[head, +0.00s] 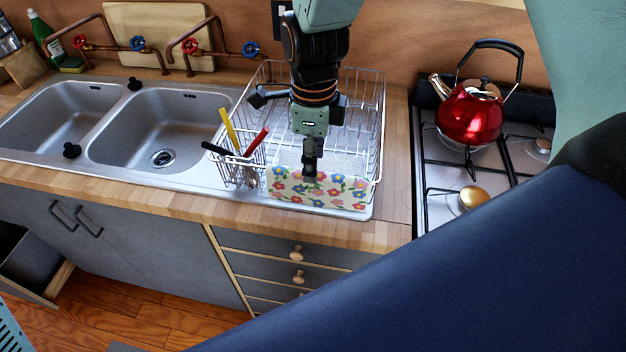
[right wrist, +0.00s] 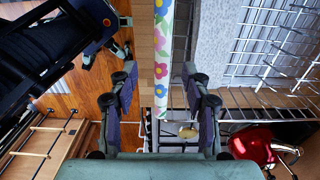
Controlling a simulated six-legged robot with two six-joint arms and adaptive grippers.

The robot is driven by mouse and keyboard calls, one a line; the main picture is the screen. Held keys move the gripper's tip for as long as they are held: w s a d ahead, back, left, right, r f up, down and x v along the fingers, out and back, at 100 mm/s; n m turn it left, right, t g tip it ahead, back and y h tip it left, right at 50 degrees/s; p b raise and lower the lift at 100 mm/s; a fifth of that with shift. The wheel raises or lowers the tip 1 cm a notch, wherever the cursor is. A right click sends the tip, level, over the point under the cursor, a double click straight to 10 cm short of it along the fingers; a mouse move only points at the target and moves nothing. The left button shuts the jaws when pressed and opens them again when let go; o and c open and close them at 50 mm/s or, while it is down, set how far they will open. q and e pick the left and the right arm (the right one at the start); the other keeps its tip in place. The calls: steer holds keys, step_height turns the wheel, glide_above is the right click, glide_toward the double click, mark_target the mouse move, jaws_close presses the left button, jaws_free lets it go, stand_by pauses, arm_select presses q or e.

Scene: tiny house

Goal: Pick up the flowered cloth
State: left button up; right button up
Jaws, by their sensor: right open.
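The flowered cloth (head: 335,192), white with red, blue, yellow and pink flowers, hangs along the front of the wire dish rack (head: 378,120). My right gripper (head: 312,168) points down over the cloth's upper edge, near its middle, and hides a little of it. In the right wrist view, my right gripper (right wrist: 160,92) is open. The cloth (right wrist: 163,50) shows edge-on as a narrow strip in the gap between its two fingers, with room on both sides. How deep the fingertips reach is hard to tell. My left gripper is out of view.
A wire cutlery holder (head: 238,172) with yellow, red and black handles stands just left of the cloth. A double sink (head: 160,130) lies further left. A red kettle (head: 470,115) stands on the stove at right. Bare wooden counter (head: 395,160) lies between rack and stove.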

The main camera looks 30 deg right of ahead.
mark_target(320, 173)
steer(key=f, duration=0.4)
steer(key=d+f, duration=0.1)
steer(key=f, duration=0.1)
steer(key=shift+s+a+f, duration=0.15)
steer(key=shift+a+f, duration=0.05)
steer(key=shift+f, duration=0.1)
steer(key=shift+s+d+r, duration=0.1)
steer(key=shift+s, duration=0.1)
steer(key=shift+d, duration=0.1)
steer(key=shift+c, duration=0.6)
steer(key=shift+w, duration=0.25)
steer(key=c, duration=0.3)
steer(key=shift+w, duration=0.1)
steer(key=c, duration=0.3)
steer(key=shift+s, duration=0.2)
jaws_close()
